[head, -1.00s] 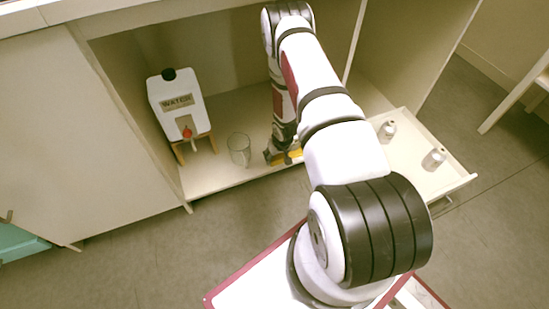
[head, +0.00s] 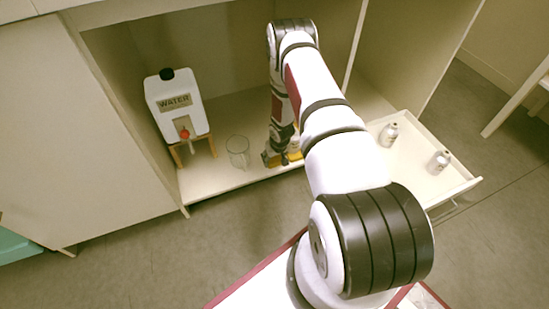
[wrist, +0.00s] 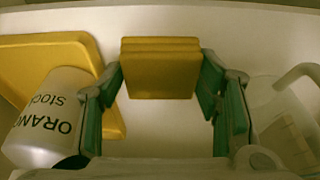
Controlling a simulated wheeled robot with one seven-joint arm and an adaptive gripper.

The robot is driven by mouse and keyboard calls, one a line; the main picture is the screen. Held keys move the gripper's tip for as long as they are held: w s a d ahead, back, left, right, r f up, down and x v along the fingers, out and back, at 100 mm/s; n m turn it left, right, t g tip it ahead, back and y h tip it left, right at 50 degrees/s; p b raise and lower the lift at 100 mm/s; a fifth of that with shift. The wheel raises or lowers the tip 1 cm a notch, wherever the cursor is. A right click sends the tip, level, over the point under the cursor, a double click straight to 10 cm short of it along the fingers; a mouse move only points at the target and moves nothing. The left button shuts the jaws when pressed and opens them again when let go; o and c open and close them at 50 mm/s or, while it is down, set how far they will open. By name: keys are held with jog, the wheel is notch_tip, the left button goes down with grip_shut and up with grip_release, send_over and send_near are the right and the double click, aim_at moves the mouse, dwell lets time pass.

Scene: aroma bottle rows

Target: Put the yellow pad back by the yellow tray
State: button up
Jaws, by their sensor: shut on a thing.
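The yellow pad (wrist: 160,70) is a small thick block between the green-lined fingers of my gripper (wrist: 161,88) in the wrist view. My gripper is shut on it. The yellow tray (wrist: 60,50) lies left of the pad, apart from it, partly hidden by a white bottle lettered "ORANGE stock" (wrist: 45,115). In the head view my gripper (head: 275,160) is low at the cabinet floor, right of a clear glass jug. Yellow (head: 296,156) shows beside it, but I cannot tell there whether it is tray or pad.
The glass jug (head: 238,152) stands close left of my gripper in the head view; it is at the right in the wrist view (wrist: 285,110). A white water container (head: 178,100) is on a wooden stand. An open drawer (head: 420,165) at right holds two bottles.

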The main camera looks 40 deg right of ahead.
jog(key=o, duration=1.2)
jog(key=shift+o, duration=0.2)
jog(key=p+v, duration=0.5)
jog(key=v, duration=0.7)
jog(key=shift+s, duration=0.1)
